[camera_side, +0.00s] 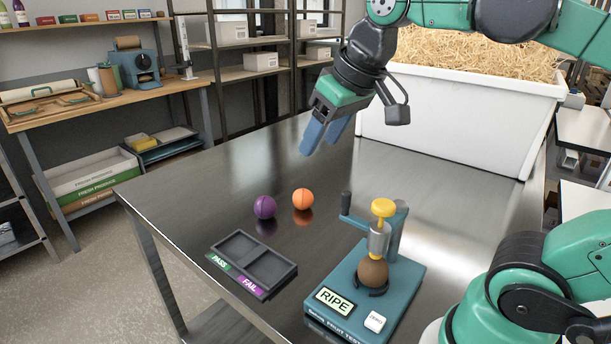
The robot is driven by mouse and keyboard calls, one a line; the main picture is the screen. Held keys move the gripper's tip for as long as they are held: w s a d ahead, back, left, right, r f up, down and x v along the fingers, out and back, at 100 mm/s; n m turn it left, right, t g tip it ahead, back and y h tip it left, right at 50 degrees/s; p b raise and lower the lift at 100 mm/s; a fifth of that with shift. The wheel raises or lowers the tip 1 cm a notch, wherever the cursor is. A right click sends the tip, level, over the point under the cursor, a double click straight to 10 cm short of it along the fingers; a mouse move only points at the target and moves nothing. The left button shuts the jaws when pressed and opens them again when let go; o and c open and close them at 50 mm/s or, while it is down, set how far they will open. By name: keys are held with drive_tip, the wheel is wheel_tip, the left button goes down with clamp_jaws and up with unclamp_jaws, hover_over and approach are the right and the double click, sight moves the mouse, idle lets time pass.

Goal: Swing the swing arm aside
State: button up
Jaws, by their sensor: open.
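The swing arm (358,222) is a blue-grey bar on a post of the fruit tester (411,284). A dark upright handle (346,199) stands at its left end. A metal plunger (379,241) with a yellow knob (383,207) hangs from the arm over a round brown fruit (372,273) in a dark cradle. I cannot tell whether the plunger touches the fruit. My gripper (325,140) is open and empty, with blue fingers pointing down. It is above the table, up and left of the handle and apart from it.
A purple ball (264,207) and an orange ball (302,199) lie left of the tester. A dark two-compartment tray (291,270) marked PASS and FAIL is at the front left. A white straw-filled bin (450,125) stands behind. The metal table (200,200) is clear at left.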

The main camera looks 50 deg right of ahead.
drive_tip(key=s+d+m+g, duration=0.1)
drive_tip(key=d+m+g, duration=0.1)
drive_tip(key=d+g, duration=0.25)
hover_over(347, 193)
drive_tip(key=shift+g, duration=0.45)
wheel_tip(347, 193, down, 4)
drive_tip(key=shift+d, duration=0.1)
drive_tip(key=shift+f, duration=3.25)
clamp_jaws()
